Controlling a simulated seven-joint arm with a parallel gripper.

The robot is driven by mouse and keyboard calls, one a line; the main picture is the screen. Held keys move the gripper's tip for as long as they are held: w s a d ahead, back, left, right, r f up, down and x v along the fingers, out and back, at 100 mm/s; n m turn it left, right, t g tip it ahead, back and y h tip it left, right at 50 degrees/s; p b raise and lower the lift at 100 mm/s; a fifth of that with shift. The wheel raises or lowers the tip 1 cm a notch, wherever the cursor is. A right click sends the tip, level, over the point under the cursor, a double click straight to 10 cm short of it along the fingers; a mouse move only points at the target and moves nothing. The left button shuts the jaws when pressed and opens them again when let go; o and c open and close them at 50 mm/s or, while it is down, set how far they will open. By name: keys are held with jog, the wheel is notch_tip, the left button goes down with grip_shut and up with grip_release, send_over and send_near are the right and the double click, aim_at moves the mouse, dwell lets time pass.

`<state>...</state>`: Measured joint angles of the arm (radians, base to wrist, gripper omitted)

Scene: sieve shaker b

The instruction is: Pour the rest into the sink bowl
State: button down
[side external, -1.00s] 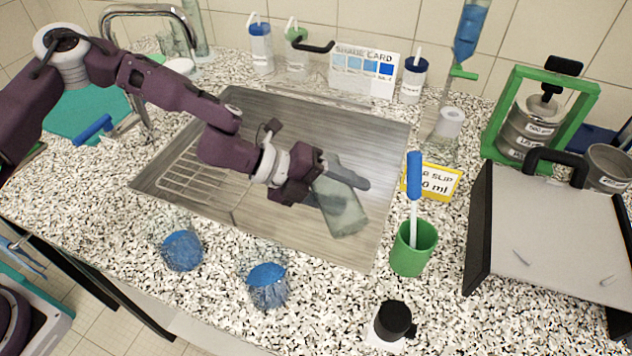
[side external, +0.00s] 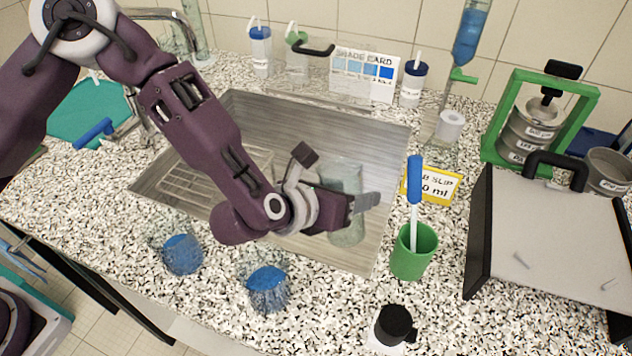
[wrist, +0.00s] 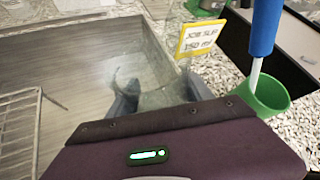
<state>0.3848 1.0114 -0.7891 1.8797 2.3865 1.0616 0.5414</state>
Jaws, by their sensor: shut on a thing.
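My gripper (side external: 358,203) is shut on a clear, pale greenish glass vessel (side external: 344,232) over the right part of the metal sink bowl (side external: 270,115). In the side view the vessel looks close to upright, and the gripper hides its middle. In the wrist view the fingers (wrist: 160,102) are on both sides of the vessel (wrist: 165,75). I cannot tell how much liquid is in it. No stream of liquid shows.
Two glasses with blue liquid (side external: 182,254) (side external: 267,288) stand in front of the sink. A green cup (side external: 414,252) with a blue-handled tool, a yellow job slip (side external: 437,184) and a black-knobbed item (side external: 394,323) are on the right. A wire rack (side external: 243,165) lies in the sink's left part.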

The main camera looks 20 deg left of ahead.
aim_at(358, 170)
jog(key=shift+s+d+r+m+t, duration=0.15)
jog(key=shift+s+d+m+t, duration=0.15)
jog(key=shift+d+m+t, duration=0.1)
jog(key=shift+s+d+r+m+t+y+b, duration=0.1)
jog(key=shift+s+r+m+t+y+b, duration=0.1)
jog(key=shift+r+m+t+y+b, duration=0.3)
jog(key=shift+t, duration=0.3)
notch_tip(358, 170, up, 6)
jog(key=shift+r, duration=0.1)
jog(key=a+r+n+y, duration=0.2)
jog(key=a, duration=1)
jog(key=s+a+r+n+y, duration=0.1)
jog(key=a+r+n+y, duration=0.1)
jog(key=a, duration=1)
jog(key=s+a+r+n+y, duration=0.1)
jog(key=a+y, duration=0.3)
jog(key=a, duration=0.8)
jog(key=shift+a+r+n, duration=0.35)
jog(key=shift+r+n, duration=0.35)
jog(key=shift+r, duration=0.05)
